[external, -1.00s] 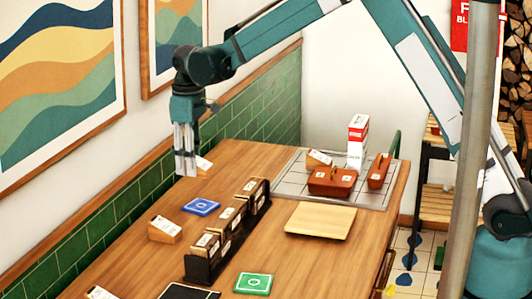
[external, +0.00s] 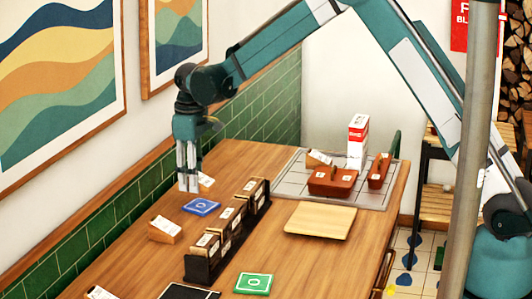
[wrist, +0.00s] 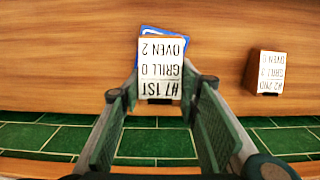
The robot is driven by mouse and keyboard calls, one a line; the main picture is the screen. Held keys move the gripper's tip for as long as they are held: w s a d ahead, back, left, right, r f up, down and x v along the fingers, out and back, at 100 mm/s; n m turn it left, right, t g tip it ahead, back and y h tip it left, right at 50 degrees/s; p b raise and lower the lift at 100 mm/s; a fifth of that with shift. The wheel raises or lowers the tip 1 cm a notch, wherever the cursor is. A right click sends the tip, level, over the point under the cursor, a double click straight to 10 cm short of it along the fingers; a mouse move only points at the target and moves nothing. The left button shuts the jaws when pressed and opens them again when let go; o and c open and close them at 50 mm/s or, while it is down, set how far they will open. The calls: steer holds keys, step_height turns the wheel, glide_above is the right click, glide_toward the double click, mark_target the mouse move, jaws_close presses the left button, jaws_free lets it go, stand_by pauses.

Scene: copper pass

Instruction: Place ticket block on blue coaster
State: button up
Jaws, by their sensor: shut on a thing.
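My gripper (wrist: 158,88) is shut on a ticket block (wrist: 160,68), a small wooden block with a white label reading "#7 1ST GRILL 0 OVEN 2". In the external view the block (external: 206,180) shows partly behind the fingers of my gripper (external: 189,188). The blue coaster (external: 201,207) lies on the table just below the block in the picture. In the wrist view the block covers most of the coaster (wrist: 150,30), with blue edges showing around it. I cannot tell the exact gap between block and coaster.
Another ticket block (external: 164,229) stands left of the coaster. A dark rack (external: 228,231) of ticket blocks stands to its right. A green tiled wall (external: 110,220) borders the table.

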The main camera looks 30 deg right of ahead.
mark_target(195, 204)
steer(key=shift+f, duration=0.45)
steer(key=shift+f, duration=0.1)
steer(key=shift+f, duration=1.75)
steer(key=shift+f, duration=0.15)
steer(key=o, duration=0.9)
steer(key=shift+r, duration=0.2)
step_height(195, 204, up, 12)
steer(key=shift+f, duration=0.1)
